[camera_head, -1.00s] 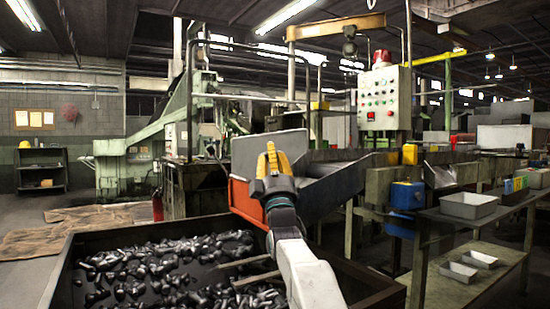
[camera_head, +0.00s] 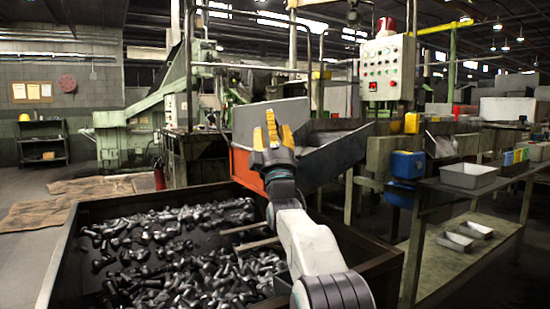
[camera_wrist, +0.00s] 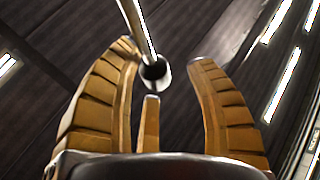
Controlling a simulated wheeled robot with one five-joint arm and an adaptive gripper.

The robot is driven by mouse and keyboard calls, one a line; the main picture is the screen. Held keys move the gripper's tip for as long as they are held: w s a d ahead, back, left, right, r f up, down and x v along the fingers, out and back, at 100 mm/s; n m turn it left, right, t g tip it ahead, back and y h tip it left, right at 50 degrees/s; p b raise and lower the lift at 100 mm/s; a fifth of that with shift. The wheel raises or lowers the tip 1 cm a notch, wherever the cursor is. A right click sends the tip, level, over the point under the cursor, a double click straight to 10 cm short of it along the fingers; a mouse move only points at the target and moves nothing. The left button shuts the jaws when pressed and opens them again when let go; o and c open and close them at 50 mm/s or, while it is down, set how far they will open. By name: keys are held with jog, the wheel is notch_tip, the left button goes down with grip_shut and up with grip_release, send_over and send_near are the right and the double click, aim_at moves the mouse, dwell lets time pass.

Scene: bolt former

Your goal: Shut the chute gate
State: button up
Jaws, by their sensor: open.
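The chute (camera_head: 325,155) is a grey trough with an orange side, standing above the far edge of the bolt bin. A flat grey plate (camera_head: 245,122), which looks like the chute gate, stands raised at its left end. My gripper (camera_head: 271,122) is in front of this plate in the head view, fingers pointing up, and hides part of it. I cannot tell whether they touch. In the wrist view the yellow fingers (camera_wrist: 165,55) are spread with nothing held between them. That view shows mostly the dark roof, with a pale rod (camera_wrist: 140,30) beyond the fingers.
A dark bin (camera_head: 55,258) full of loose black bolts (camera_head: 180,245) is below my arm. A control panel (camera_head: 387,68) stands behind the chute. Blue boxes (camera_head: 406,165) and a shelf table (camera_head: 432,213) with grey trays (camera_head: 467,175) are at right. Open floor lies at left.

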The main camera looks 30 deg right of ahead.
jog(key=v, duration=1)
jog(key=shift+s+a+f, duration=0.15)
jog(key=shift+s+f, duration=0.1)
jog(key=shift+f, duration=0.05)
jog(key=shift+r, duration=0.1)
dwell(0.4)
jog(key=s+a+r+m+g+y+p, duration=0.2)
jog(key=s+a+r+g+y+p, duration=0.45)
jog(key=p, duration=1.35)
jog(key=s+a+m+g+p, duration=0.1)
jog(key=s+a+g+p, duration=0.1)
jog(key=s+g+p, duration=0.3)
jog(key=s+a+f+m+g+p, duration=0.1)
jog(key=s+a+g+p, duration=0.2)
jog(key=s+p, duration=0.7)
jog(key=s+a+m+g+p, duration=0.1)
jog(key=s+a+g+p, duration=0.2)
jog(key=s+g+p, duration=0.4)
jog(key=s+g+y, duration=0.1)
jog(key=s, duration=0.5)
jog(key=shift+s+a+f, duration=0.15)
jog(key=shift+s+f, duration=0.05)
jog(key=shift+s, duration=0.1)
